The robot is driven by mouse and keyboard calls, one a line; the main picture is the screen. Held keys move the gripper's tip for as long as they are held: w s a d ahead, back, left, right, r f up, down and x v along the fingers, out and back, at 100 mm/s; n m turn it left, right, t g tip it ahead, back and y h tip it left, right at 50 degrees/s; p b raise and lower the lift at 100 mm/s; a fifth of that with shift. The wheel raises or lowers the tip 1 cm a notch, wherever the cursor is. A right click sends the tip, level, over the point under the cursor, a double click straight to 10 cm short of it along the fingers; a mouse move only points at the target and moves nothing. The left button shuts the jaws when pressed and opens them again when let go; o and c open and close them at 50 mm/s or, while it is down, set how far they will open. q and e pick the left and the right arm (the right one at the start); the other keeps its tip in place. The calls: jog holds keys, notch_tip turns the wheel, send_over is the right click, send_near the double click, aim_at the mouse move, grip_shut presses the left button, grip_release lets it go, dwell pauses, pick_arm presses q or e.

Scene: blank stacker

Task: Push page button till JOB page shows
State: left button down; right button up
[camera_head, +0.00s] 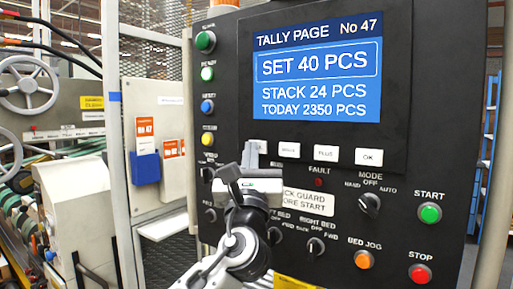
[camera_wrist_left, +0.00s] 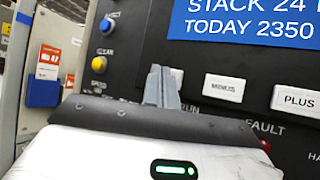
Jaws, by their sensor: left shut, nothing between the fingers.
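The screen (camera_head: 316,66) on the black control panel (camera_head: 218,97) reads TALLY PAGE No 47, SET 40 PCS, STACK 24 PCS, TODAY 2350 PCS. Below it is a row of white buttons: one marked MINUS (camera_head: 289,150), PLUS (camera_head: 326,153) and OK (camera_head: 369,157). My left gripper (camera_head: 251,156) is shut and empty, its tips at the left end of this row. The tips cover the leftmost button almost wholly, so its label is hidden. In the left wrist view the shut fingers (camera_wrist_left: 161,86) point at the panel left of MINUS; I cannot tell whether they touch it.
Left of the gripper are green, blue and yellow panel buttons, with the blue one (camera_head: 207,106) nearby. Below are the mode knob (camera_head: 370,204), green START (camera_head: 430,213), orange BED JOG (camera_head: 363,259) and red STOP (camera_head: 420,274). A grey post (camera_head: 116,120) stands left.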

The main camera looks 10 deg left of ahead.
pick_arm(q)
jog(key=shift+w, duration=0.1)
dwell(0.5)
jog(key=shift+s, duration=0.25)
jog(key=shift+s+a+p, duration=0.25)
jog(key=shift+s+p, duration=0.1)
jog(key=shift+s, duration=0.15)
jog(key=s, duration=0.1)
jog(key=s+a+p, duration=0.1)
jog(key=s, duration=0.1)
jog(key=s+p, duration=0.1)
jog(key=shift+s+a, duration=0.35)
dwell(0.6)
